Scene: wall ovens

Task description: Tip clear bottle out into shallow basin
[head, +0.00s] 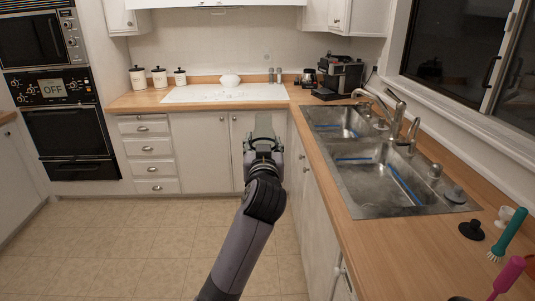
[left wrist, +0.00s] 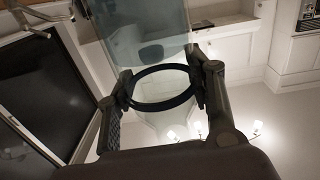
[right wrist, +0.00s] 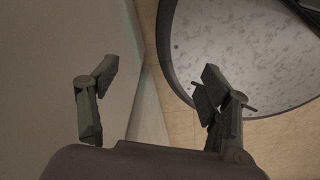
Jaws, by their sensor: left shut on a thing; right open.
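The clear bottle (head: 264,123) is a faint, greenish see-through shape held above the floor, left of the sink. In the left wrist view its glassy body (left wrist: 150,28) rises beyond a dark ring between the fingers. My left gripper (head: 264,147) is shut on it. Whether it holds liquid I cannot tell. The steel sink has a far, smaller basin (head: 328,132) and a near, larger basin (head: 372,203); which is shallower is unclear. The bottle is apart from both. My right gripper (right wrist: 150,85) is open and empty; it is out of the head view.
A faucet (head: 374,99) stands behind the sink. A coffee machine (head: 340,78) is on the far corner counter. A green brush (head: 509,235), a black stopper (head: 471,230) and a pink-handled tool (head: 508,277) lie on the near counter. The tiled floor at left is clear.

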